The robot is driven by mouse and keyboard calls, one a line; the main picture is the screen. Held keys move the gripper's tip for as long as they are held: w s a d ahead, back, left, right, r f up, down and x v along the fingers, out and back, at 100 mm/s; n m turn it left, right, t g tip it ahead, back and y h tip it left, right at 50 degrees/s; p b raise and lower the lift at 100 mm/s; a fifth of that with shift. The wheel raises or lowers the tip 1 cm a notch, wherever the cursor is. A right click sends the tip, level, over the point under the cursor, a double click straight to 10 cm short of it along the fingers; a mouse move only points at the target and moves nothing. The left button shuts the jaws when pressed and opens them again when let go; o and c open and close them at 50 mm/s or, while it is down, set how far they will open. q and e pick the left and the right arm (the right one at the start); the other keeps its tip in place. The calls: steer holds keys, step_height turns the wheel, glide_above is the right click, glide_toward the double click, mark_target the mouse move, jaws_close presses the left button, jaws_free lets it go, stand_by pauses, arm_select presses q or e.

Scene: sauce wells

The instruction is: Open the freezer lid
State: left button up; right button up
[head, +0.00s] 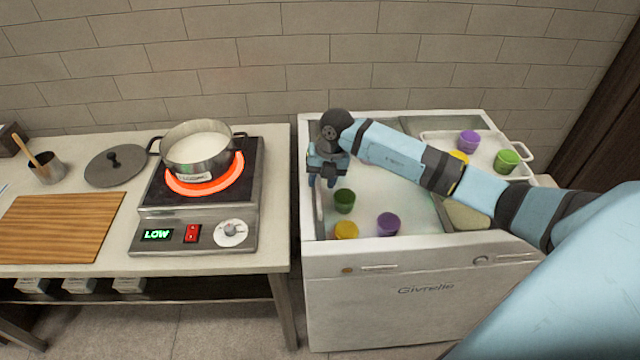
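The white chest freezer (400,305) stands right of the counter. Its top has a left section (378,192) with a pale, frosty look, bounded by a dark strip on the right. I cannot tell for certain whether clear glass covers this section. A green cup (344,201), a yellow cup (346,230) and a purple cup (388,224) show within it. My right gripper (322,182) points down over the freezer's left edge, behind the green cup. Its fingers look apart with nothing between them; contact with the lid is unclear. My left gripper is out of view.
A white tray (523,149) with purple, green and yellow cups sits on the freezer's right part, partly hidden by my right arm. Left, the counter holds a pot (197,152) on a glowing hot plate, a pot lid (115,165) and a cutting board (60,225).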

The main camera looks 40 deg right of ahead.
steer(key=shift+w+a+f, duration=0.1)
steer(key=shift+a+f, duration=0.05)
steer(key=shift+f, duration=0.95)
jaws_close()
steer(key=p, duration=0.2)
glide_above(415, 195)
steer(key=a, duration=0.1)
steer(key=shift+w+a+r, duration=0.1)
steer(key=shift+w+a, duration=0.1)
steer(key=shift+w, duration=0.15)
steer(key=shift+s+d, duration=0.4)
steer(key=shift+d, duration=0.25)
jaws_free()
